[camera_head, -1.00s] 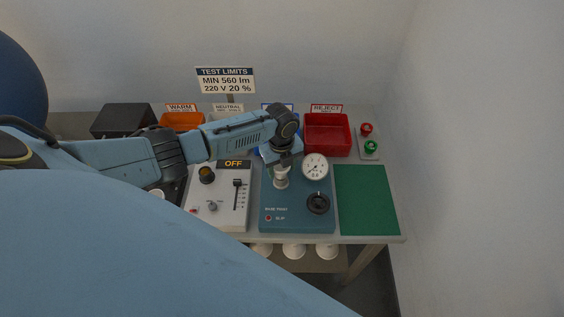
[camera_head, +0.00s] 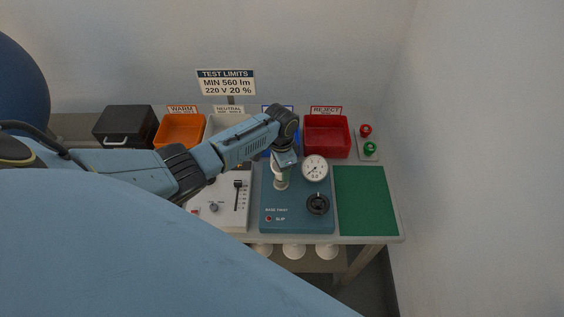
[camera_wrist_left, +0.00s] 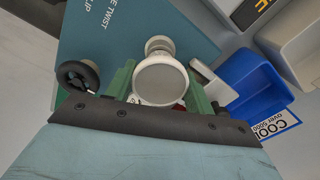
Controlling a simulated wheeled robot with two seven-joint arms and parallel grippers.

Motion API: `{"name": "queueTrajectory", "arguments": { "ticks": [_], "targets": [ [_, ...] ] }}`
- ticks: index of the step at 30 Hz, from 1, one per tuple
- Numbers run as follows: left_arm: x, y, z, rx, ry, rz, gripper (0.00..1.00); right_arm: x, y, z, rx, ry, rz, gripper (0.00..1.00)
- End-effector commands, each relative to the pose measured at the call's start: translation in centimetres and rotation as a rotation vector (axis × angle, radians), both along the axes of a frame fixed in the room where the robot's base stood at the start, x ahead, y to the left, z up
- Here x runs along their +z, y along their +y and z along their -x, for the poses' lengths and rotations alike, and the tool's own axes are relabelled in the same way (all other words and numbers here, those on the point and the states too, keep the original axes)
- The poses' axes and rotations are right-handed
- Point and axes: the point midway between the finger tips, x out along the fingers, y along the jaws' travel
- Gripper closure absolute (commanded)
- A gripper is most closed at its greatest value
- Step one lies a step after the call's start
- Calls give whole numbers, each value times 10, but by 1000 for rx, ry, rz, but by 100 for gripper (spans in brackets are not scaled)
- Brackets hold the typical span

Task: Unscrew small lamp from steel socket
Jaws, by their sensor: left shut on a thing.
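The small lamp (camera_wrist_left: 160,80) is white with a round, flat-looking face in the left wrist view. It sits between the two green fingers of my left gripper (camera_wrist_left: 162,88), which is shut on it. The steel socket (camera_wrist_left: 160,45) shows just beyond the lamp, on the blue base-twist tester (camera_wrist_left: 110,30). In the head view my left gripper (camera_head: 283,166) is over the socket (camera_head: 281,185) on the tester (camera_head: 285,222), and the lamp is mostly hidden. I cannot tell whether the thread is still engaged. My right gripper is not in view.
A dial gauge (camera_head: 315,168) and black knob (camera_head: 318,204) are close right of the socket. A white control panel (camera_head: 225,212) is left, partly under my arm. Orange (camera_head: 180,130) and red (camera_head: 327,136) bins stand behind. A green mat (camera_head: 366,200) lies clear at right.

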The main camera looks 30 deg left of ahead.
Motion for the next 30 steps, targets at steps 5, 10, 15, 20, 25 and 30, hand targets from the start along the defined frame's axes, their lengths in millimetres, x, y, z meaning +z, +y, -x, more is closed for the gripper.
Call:
{"name": "queueTrajectory", "arguments": {
  "ticks": [5,10,15,20,25,30],
  "targets": [
    [-4,8,4,274,15,-15,70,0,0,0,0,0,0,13],
    [-4,8,2,419,12,-17,70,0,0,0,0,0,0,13],
    [-3,8,2,433,9,-17,70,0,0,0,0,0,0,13],
    [-3,8,1,431,7,-16,37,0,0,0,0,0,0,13],
    [-2,6,0,428,5,-11,31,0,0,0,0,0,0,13],
    [-1,4,-1,426,3,-7,31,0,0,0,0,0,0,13]
  ]
}}
